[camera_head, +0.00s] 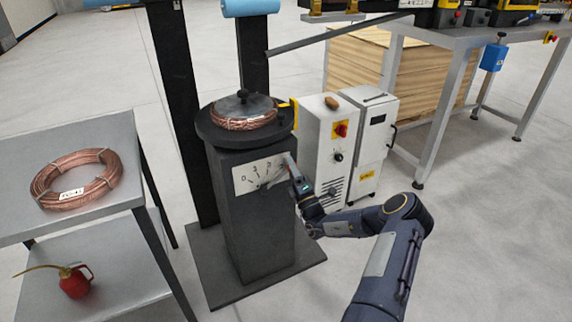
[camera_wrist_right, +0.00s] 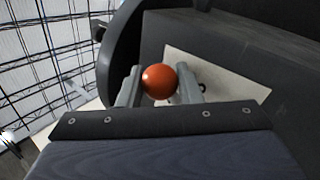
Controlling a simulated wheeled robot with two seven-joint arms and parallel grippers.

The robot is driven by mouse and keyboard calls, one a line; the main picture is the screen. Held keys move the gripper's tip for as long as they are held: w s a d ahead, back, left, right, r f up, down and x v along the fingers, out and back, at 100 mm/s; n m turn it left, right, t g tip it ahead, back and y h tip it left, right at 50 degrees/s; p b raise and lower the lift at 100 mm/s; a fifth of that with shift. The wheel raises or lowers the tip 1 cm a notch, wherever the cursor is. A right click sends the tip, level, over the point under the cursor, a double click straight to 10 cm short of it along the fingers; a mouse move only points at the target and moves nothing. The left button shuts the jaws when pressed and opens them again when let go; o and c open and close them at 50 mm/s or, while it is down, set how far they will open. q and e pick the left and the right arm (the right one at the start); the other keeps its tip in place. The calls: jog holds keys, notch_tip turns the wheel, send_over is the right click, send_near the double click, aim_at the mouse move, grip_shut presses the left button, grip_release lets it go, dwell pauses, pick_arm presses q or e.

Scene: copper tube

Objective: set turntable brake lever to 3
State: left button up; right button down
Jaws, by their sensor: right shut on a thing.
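The turntable (camera_head: 245,127) is a dark round disc on a dark pedestal, with a copper coil on it. A white dial plate (camera_head: 247,180) with small numerals, including a 0 at its left, is on the pedestal's front. The brake lever (camera_head: 275,180) slants up to the right across the plate. My right gripper (camera_head: 291,168) is at the plate's right edge, shut on the lever's knob. In the right wrist view the orange-red ball knob (camera_wrist_right: 159,81) sits between the two fingers. The exact number at the lever is too small to tell. My left gripper is not in view.
A grey side table (camera_head: 110,140) at left holds a tagged copper coil (camera_head: 78,182), with a red oil can (camera_head: 75,282) on its lower shelf. White cabinets (camera_head: 320,150) stand close behind my right gripper.

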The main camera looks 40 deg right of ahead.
jog(key=shift+s+d+f+m+h, duration=0.1)
jog(key=shift+d+f+m+h, duration=0.15)
jog(key=shift+m, duration=0.2)
jog(key=shift+d+f+m+h, duration=0.1)
jog(key=shift+f+m+h, duration=0.05)
jog(key=shift+m+h, duration=0.25)
jog(key=c, duration=1.3)
grip_release()
jog(key=shift+c, duration=0.2)
jog(key=p+v, duration=0.1)
jog(key=v, duration=0.6)
jog(key=shift+s+f, duration=0.15)
jog(key=shift+s, duration=0.25)
